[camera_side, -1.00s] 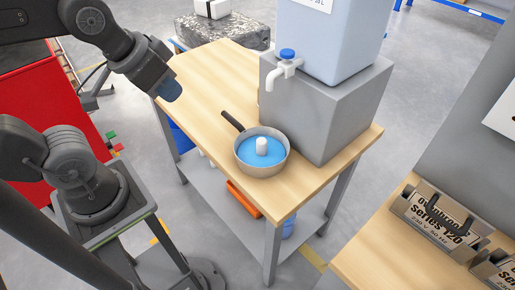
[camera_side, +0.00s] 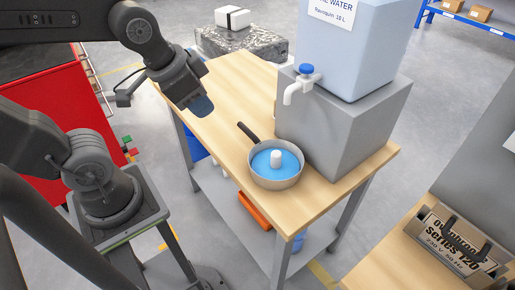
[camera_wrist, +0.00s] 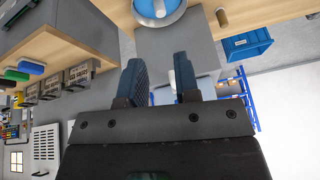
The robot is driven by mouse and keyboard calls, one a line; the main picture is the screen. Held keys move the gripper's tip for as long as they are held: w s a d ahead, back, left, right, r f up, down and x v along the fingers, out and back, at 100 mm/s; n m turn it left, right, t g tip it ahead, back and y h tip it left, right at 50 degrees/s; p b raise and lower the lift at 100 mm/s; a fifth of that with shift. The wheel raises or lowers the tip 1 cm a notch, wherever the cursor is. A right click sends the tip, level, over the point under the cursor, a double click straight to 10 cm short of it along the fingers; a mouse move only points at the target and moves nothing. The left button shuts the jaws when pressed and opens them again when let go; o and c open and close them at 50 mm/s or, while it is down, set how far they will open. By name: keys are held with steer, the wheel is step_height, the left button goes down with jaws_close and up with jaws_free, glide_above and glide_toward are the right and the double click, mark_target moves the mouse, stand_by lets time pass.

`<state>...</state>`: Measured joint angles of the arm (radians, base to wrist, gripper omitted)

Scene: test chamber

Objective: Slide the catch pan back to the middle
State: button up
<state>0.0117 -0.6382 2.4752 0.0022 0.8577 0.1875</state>
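The catch pan (camera_side: 277,183) is a round metal pan with a dark handle (camera_side: 248,132) pointing to the upper left. It sits on the wooden table top, in front of the grey block and near the table's front edge.
The table's left part (camera_side: 235,85) is clear. Another bench (camera_side: 385,260) with a labelled box is at lower right.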

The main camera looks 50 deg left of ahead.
steer(key=w+f+m, duration=0.2)
steer(key=w+f+m+g, duration=0.1)
steer(key=f+m, duration=0.1)
steer(key=m, duration=0.1)
steer(key=w+d+f+m+g, duration=0.1)
steer(key=w+f+m, duration=0.1)
steer(key=shift+w+d+m, duration=0.1)
steer(key=shift+w+m, duration=0.25)
steer(key=shift+m, duration=0.05)
steer(key=m+g, duration=0.2)
steer(key=m, duration=0.6)
glide_above(256, 179)
steer(key=s, duration=0.2)
step_height(256, 179, down, 9)
steer(key=shift+d+r, duration=0.1)
steer(key=shift+r, duration=0.1)
steer(key=f, duration=0.4)
steer(key=w+f, duration=0.1)
steer(key=f, duration=0.4)
steer(key=w+f, duration=0.1)
steer(key=f, duration=0.3)
steer(key=shift+f, duration=0.35)
jaws_close()
